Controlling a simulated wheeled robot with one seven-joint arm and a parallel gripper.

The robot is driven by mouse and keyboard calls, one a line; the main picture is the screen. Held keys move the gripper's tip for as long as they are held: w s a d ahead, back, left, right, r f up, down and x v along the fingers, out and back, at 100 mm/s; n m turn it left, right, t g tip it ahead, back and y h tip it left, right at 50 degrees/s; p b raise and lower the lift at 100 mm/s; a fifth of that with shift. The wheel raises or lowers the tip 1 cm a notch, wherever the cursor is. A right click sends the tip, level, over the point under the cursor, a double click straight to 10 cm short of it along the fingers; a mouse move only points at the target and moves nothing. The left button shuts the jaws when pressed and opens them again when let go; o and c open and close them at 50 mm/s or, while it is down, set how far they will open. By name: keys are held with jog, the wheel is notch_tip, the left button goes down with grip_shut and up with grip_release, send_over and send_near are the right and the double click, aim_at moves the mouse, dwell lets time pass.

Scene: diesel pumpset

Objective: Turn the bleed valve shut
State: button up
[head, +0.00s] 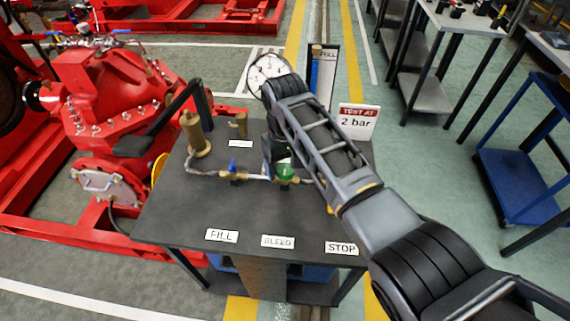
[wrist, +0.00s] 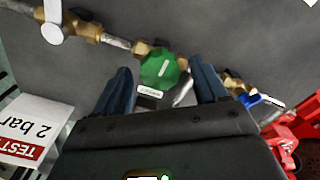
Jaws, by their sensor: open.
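The green round knob (head: 286,172) sits on the brass and steel pipe run above the dark bench top. It is the middle valve, in line with the BLEED label (head: 278,241). In the wrist view the green knob (wrist: 159,68) carries a white mark and lies just ahead of and between my two fingertips. My gripper (wrist: 161,78) is open, with a gap on each side of the knob and nothing held. I cannot tell whether the fingers reach down around it. In the head view my arm hides part of the pipe to the right.
A blue-handled valve (head: 233,167) stands left of the knob. A white-handled valve (wrist: 54,20) is on its other side. A brass cylinder (head: 194,135) and pump lever stand at the left, a gauge (head: 268,70) and "TEST AT 2 bar" sign (head: 357,122) behind. The front bench top is clear.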

aim_at(285, 169)
notch_tip(285, 169, up, 8)
jog(key=shift+f+b, duration=0.15)
jog(key=shift+b, duration=0.2)
dwell(0.4)
